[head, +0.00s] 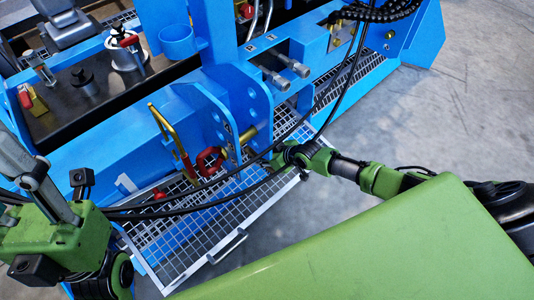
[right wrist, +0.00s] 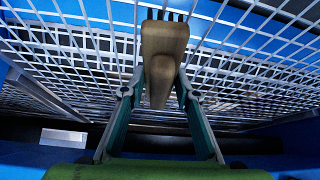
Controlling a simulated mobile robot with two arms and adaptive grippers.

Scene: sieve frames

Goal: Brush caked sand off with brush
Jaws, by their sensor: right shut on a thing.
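A wooden brush (right wrist: 164,42) with short dark bristles stands upright in the right wrist view, its handle between the fingers of my right gripper (right wrist: 160,90). The bristles are at the top, against or just in front of a pale wire mesh; I cannot tell if they touch. In the head view my right gripper (head: 286,154) is at the right edge of the mesh sieve frame (head: 205,222), and the brush is not visible there. No caked sand can be made out. My left gripper (head: 35,180) is at the left edge, its fingertips unclear.
A large blue machine (head: 105,165) with brackets and hoses fills the back and left. A yellow and red lever (head: 172,140) and a red hook (head: 209,160) are close to the mesh. Bare concrete floor (head: 430,110) lies to the right.

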